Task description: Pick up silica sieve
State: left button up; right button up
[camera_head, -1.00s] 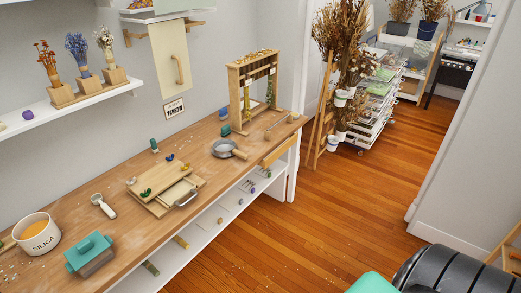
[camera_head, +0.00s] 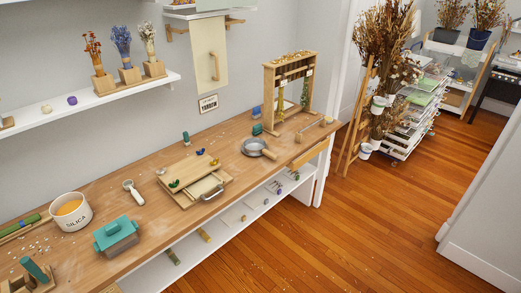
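The silica sieve appears to be the round grey pan-like piece (camera_head: 254,145) with a short wooden handle. It lies on the wooden workbench (camera_head: 150,232), right of the wooden press boards (camera_head: 190,165) and in front of the wooden hanging rack (camera_head: 268,100). The handle points right, toward the bench's front edge. A white tub marked SILICA (camera_head: 75,218), holding orange material, stands on the left part of the bench. Neither of my grippers is in view.
A teal-lidded box (camera_head: 117,232) and a white-handled scoop (camera_head: 134,195) lie left of the boards. A small dark green object (camera_head: 257,129) sits behind the sieve. Low shelves run under the bench. The wooden floor (camera_head: 330,240) in front is clear.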

aim_at(253, 147)
jog(key=i+l+u, duration=0.2)
jog(key=i+l, duration=1.15)
